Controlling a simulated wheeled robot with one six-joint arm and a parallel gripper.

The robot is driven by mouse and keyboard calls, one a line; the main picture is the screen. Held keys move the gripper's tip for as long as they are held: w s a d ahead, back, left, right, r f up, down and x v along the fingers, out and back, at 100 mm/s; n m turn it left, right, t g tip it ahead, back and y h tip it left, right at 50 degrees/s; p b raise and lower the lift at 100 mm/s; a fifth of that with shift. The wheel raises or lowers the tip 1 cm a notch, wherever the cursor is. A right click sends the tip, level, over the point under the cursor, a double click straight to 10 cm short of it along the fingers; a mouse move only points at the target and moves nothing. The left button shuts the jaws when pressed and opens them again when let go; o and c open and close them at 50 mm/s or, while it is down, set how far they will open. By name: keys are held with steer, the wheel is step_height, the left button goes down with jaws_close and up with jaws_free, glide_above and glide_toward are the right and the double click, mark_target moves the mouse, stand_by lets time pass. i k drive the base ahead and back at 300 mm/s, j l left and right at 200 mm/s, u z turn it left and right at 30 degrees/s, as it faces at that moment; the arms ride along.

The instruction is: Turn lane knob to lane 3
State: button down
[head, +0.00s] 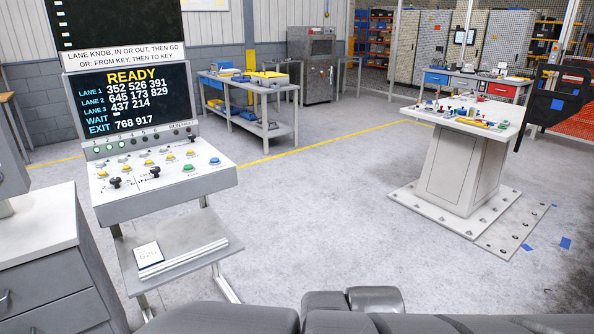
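The control console (165,196) stands at the left with a sloped button panel. Two black knobs stand on the panel's lower part, a left knob (115,183) and a right knob (155,172). Their labels are too small to read, so I cannot tell which is the lane knob or where it points. The screen (134,104) above reads READY, lists lanes 1 to 3 with numbers, then WAIT and EXIT 768 917. A sign (126,54) above it mentions the lane knob, in or out, then go.
Yellow, white, green and blue buttons surround the knobs. A shelf (200,262) with a notepad (148,255) juts out below. Grey drawers (50,285) stand at the left. A white pedestal table (455,165) with small parts stands at the right. The floor between is clear.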

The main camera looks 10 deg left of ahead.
mark_target(116, 181)
steer(key=u, duration=1.35)
steer(key=i, duration=0.1)
